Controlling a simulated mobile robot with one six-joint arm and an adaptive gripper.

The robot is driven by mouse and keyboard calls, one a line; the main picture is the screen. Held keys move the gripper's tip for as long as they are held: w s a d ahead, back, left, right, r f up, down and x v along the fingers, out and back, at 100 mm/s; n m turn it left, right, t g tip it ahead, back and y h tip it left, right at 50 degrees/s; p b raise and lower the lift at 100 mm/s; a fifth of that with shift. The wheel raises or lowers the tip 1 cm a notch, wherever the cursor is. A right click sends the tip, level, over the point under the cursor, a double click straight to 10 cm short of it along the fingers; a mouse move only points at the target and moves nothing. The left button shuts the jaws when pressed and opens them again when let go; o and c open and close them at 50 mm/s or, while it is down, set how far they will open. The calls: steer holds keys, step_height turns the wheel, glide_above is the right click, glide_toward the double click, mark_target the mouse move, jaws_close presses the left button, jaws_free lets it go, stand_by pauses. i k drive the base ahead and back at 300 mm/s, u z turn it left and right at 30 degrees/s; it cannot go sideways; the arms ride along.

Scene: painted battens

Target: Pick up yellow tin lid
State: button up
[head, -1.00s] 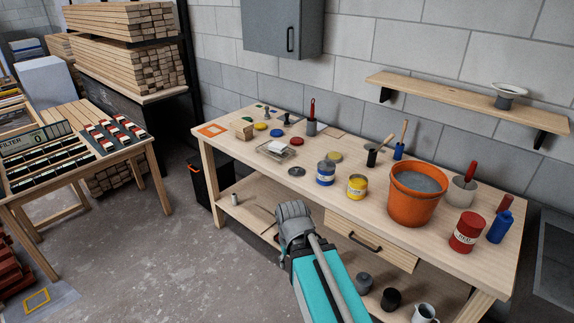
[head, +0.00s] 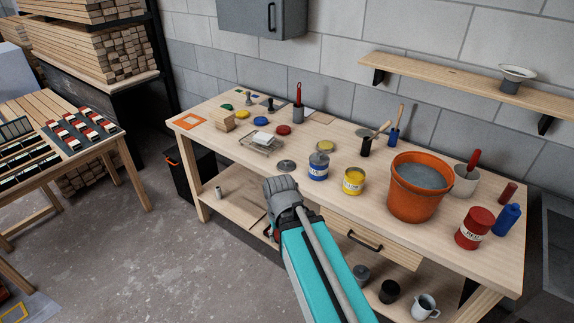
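Two flat yellow discs lie on the workbench (head: 225,150). A bright yellow disc (head: 243,114) lies at the back left, between a green disc (head: 227,107) and a blue disc (head: 260,120). A duller yellow disc (head: 325,147) lies further right, behind the blue tin (head: 318,167). I cannot tell for certain which one is the tin lid. My arm reaches up from the bottom of the view, its grey wrist part in front of the bench's front edge. My gripper's fingers do not show, and nothing visible touches either disc.
An open yellow tin (head: 353,181), an orange bucket (head: 419,187) and a red tin (head: 473,228) stand on the right half. A red disc (head: 283,129), a wire rack (head: 261,144) and a grey disc (head: 287,166) lie left of the tins. The front left benchtop is clear.

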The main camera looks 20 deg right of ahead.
mark_target(286, 166)
steer(key=z, duration=1.3)
steer(key=i, duration=1)
